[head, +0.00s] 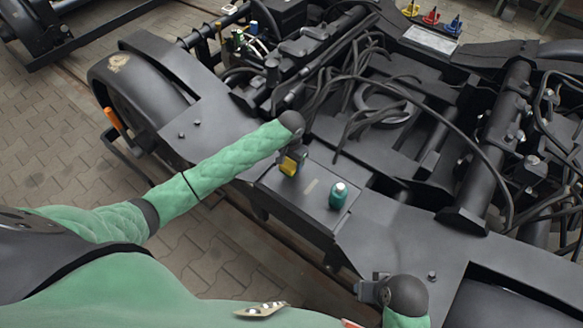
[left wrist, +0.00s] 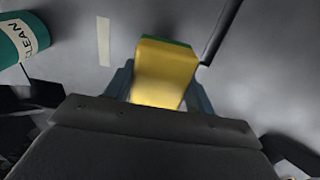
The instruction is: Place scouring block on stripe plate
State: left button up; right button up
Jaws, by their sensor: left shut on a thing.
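The scouring block (head: 288,167), yellow with a green layer, is between the fingers of my left gripper (head: 291,161), which is shut on it. In the left wrist view the block (left wrist: 165,75) shows its yellow face, with its green edge at the far end. The dark flat plate (head: 290,195) with a short pale stripe (head: 310,186) lies under and beside the block. The stripe (left wrist: 103,41) is left of the block in the left wrist view. Whether the block touches the plate, I cannot tell. My right gripper (head: 371,289) is at the lower right; its fingers are unclear.
A green bottle (head: 338,196) with a white cap stands on the plate, right of the stripe. Black cables (head: 365,95) and bogie frame parts lie behind. Small bottles (head: 245,40) stand at the upper left.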

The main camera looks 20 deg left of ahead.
aim_at(291, 168)
pick_arm(q)
jog(key=shift+w+f+p, duration=0.15)
jog(key=shift+f+p, duration=0.15)
jog(key=shift+f, duration=1.8)
pick_arm(e)
jog(key=shift+d+r, duration=0.35)
jog(key=shift+r, duration=0.15)
pick_arm(q)
jog(key=shift+f, duration=0.1)
pick_arm(e)
jog(key=shift+s+r, duration=0.1)
pick_arm(q)
jog(key=o, duration=0.8)
jog(key=shift+o, duration=0.9)
pick_arm(e)
jog(key=shift+d, duration=0.25)
